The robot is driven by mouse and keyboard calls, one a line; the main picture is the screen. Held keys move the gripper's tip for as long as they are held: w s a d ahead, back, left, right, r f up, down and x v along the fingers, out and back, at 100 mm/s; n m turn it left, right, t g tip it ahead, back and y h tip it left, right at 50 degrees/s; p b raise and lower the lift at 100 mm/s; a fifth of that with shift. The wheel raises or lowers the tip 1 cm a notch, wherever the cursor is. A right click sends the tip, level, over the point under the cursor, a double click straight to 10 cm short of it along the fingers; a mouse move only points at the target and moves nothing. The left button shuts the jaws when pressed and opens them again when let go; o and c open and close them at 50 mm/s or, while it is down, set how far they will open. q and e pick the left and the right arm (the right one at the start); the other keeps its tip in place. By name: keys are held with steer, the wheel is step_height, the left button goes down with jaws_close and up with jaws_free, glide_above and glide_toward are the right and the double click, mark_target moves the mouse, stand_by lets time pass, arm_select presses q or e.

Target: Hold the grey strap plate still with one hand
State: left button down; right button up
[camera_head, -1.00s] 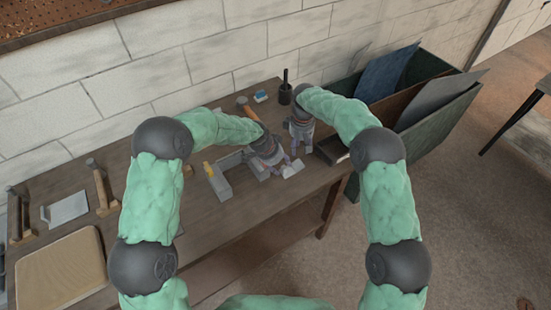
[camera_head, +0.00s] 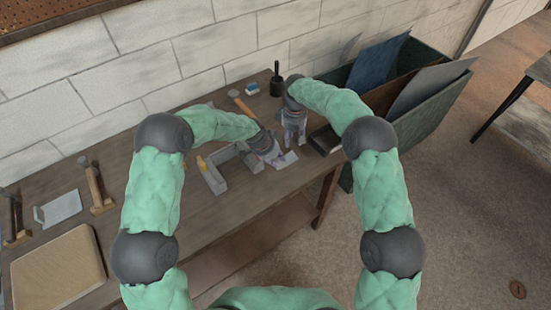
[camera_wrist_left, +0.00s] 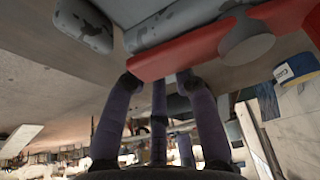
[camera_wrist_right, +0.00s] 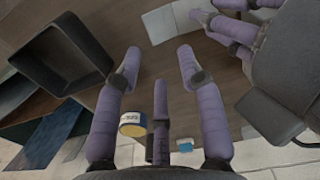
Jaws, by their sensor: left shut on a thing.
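The grey strap plate, a pale flat piece (camera_head: 287,161), lies at the bench's front right in the head view. It also shows at the top of the right wrist view (camera_wrist_right: 170,20). My left gripper (camera_head: 276,160) is low at its left end, its purple fingers shut on it. My right gripper (camera_head: 294,142) hangs behind and right of the left one. Its fingers (camera_wrist_right: 158,60) are spread with nothing between them.
A dark open tray (camera_head: 325,140) is to the right.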

steer(key=shift+c, duration=0.3)
jaws_close()
steer(key=shift+m+t+y, duration=0.6)
steer(key=shift+m+t, duration=0.2)
steer(key=shift+t, duration=0.1)
steer(key=shift+d+f, duration=0.2)
steer(key=shift+f, duration=0.9)
steer(key=shift+d+f, duration=0.2)
steer(key=shift+f, duration=0.85)
steer(key=shift+d+f, duration=0.2)
steer(key=shift+f, duration=0.9)
